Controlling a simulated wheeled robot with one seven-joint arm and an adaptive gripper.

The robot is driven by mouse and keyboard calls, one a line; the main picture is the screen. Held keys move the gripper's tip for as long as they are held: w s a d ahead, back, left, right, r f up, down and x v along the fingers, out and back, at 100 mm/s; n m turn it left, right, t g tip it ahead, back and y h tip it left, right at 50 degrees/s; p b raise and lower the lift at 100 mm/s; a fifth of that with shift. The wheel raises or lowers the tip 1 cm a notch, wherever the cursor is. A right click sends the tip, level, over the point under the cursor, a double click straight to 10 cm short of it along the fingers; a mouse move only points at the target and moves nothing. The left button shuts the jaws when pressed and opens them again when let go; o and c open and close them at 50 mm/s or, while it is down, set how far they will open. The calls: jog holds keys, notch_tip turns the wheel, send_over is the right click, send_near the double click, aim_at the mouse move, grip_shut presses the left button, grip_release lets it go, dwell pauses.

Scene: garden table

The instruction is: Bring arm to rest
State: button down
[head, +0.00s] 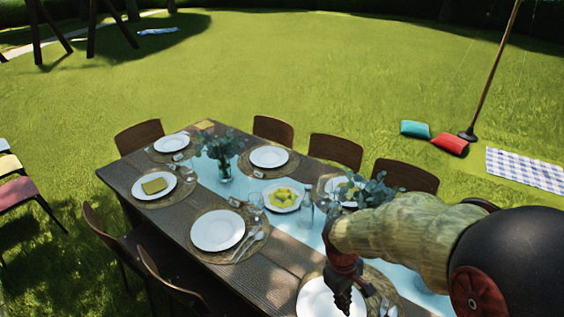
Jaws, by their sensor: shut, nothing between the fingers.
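My gripper (342,297) points down over the near right part of the long wooden garden table (270,277). It is shut and empty. It shows small and dark in front of a white plate (314,302), and I cannot tell its exact height above that plate. My arm reaches in from the right edge and hides part of the table's right end.
White plates on woven mats, glasses, cutlery and a plate of yellow food (284,196) fill the table. A vase of greenery (222,150) stands mid-table. Wooden chairs (335,151) surround it. Cushions (450,143) and a checked blanket (525,177) lie on the open lawn.

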jog(key=s+d+r+m+t+y, duration=0.1)
jog(key=s+r+m+t, duration=0.2)
jog(key=s+r, duration=0.3)
jog(key=s+d+r+m+t, duration=0.1)
jog(key=s+r+m+t, duration=0.2)
jog(key=r, duration=1.3)
jog(key=s+m, duration=0.1)
jog(key=s, duration=0.2)
jog(key=shift+t+y, duration=0.3)
jog(key=shift+y, duration=0.1)
jog(key=shift+r, duration=0.1)
